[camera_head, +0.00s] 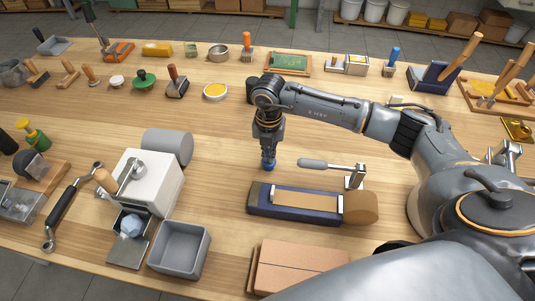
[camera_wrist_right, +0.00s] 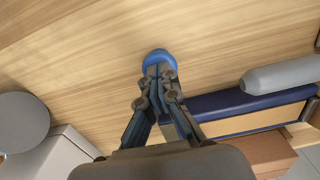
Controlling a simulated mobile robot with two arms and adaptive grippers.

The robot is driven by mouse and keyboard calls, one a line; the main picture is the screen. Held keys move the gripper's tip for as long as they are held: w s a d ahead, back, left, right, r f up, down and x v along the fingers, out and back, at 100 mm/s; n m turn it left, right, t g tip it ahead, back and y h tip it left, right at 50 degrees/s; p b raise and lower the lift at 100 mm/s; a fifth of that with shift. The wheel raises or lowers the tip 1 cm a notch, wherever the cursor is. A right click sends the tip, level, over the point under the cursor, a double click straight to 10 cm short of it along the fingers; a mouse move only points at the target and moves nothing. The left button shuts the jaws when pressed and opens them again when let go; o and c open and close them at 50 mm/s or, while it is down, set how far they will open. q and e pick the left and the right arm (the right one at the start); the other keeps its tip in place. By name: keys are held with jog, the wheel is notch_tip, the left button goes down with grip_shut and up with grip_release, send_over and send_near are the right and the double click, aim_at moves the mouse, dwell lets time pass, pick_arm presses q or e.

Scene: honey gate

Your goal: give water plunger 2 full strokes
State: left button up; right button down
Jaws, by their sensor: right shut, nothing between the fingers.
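A blue rounded knob, which I take for the top of the water plunger (camera_head: 267,167), shows at the tip of my right gripper (camera_head: 268,153) in the head view. In the right wrist view the blue knob (camera_wrist_right: 157,56) lies directly at the fingertips of my right gripper (camera_wrist_right: 161,70). The fingers are together, with nothing between them, and point down at the knob. They appear to touch it or nearly so; I cannot tell exactly. The plunger's lower part is hidden or too small to make out. My left gripper is out of view.
A blue-sided device (camera_head: 259,198) with a grey-handled lever (camera_head: 315,163) stands close in front and right. A white box machine (camera_head: 152,179) and an empty grey bin (camera_head: 180,249) stand left. Several tools line the back. Bare wood surrounds the knob's left side.

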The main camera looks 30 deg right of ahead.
dwell(0.3)
jog(key=shift+r+p, duration=1.55)
jog(key=shift+r, duration=0.6)
notch_tip(320, 180, up, 5)
jog(key=p, duration=0.3)
